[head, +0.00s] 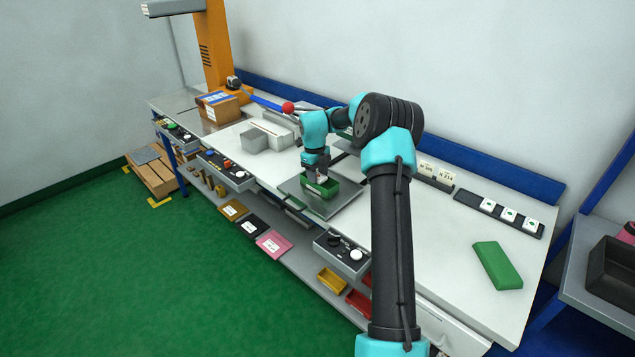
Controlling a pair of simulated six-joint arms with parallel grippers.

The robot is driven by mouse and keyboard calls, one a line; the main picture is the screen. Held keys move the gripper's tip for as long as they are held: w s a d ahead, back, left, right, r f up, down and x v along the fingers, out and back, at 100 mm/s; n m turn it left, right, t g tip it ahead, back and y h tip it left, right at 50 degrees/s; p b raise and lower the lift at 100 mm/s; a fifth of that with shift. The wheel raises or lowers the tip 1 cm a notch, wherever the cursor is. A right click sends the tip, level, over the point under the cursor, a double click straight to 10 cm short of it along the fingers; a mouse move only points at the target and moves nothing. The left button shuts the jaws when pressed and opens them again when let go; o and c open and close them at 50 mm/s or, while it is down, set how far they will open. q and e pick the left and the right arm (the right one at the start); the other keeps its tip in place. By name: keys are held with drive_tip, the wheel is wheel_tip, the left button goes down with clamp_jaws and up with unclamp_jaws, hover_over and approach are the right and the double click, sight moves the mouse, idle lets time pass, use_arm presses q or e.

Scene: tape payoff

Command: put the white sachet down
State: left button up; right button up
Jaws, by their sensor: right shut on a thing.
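My right gripper (319,174) points down at the green open box (328,192) near the middle of the bench. It is shut on the white sachet, of which only a small pale patch (322,179) shows between the fingers, at the level of the box's opening. I cannot tell whether the sachet touches the box's floor. The box stands on a grey metal plate (340,204). My left gripper is not in view.
A grey block (266,138) and a brown carton (218,108) stand to the left on the white bench. A red ball on a blue arm (288,107) is behind. A green block (497,265) and a dark strip with white pieces (500,214) lie to the right.

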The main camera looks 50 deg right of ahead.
sight(319, 183)
drive_tip(key=shift+s+f, duration=0.2)
drive_tip(key=shift+f, duration=0.75)
drive_tip(key=shift+s+f, duration=0.2)
drive_tip(key=shift+f, duration=0.7)
drive_tip(key=o, duration=0.9)
drive_tip(key=shift+a, duration=0.1)
drive_tip(key=shift+o, duration=0.3)
drive_tip(key=r, duration=0.4)
drive_tip(key=w+r, duration=0.1)
drive_tip(key=r, duration=0.3)
drive_tip(key=w+r, duration=0.1)
drive_tip(key=r, duration=0.3)
drive_tip(key=shift+r, duration=0.1)
